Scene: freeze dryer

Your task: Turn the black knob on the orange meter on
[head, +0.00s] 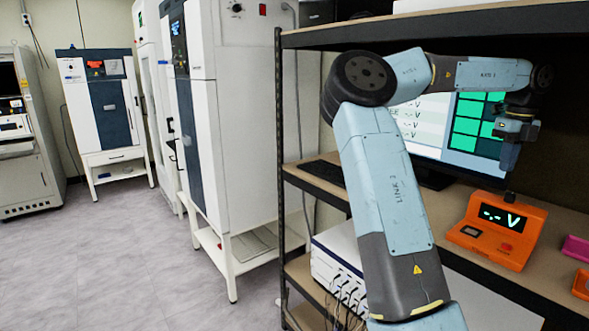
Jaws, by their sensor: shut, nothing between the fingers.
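The orange meter (532,217) sits on the wooden shelf at the right. Its dark display (501,217) shows green dashes and a "V". A dark square patch (470,231) lies on the meter's lower left part. My gripper (509,164) points down above the meter, in front of the monitor. It is shut and empty, and appears apart from the meter.
A monitor (463,140) with green tiles stands behind my arm. A keyboard (324,172) lies left of it. Pink (577,248) and orange (582,284) items sit at the right edge. An upper shelf (430,25) hangs above my arm. A white instrument (335,262) with cables stands below.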

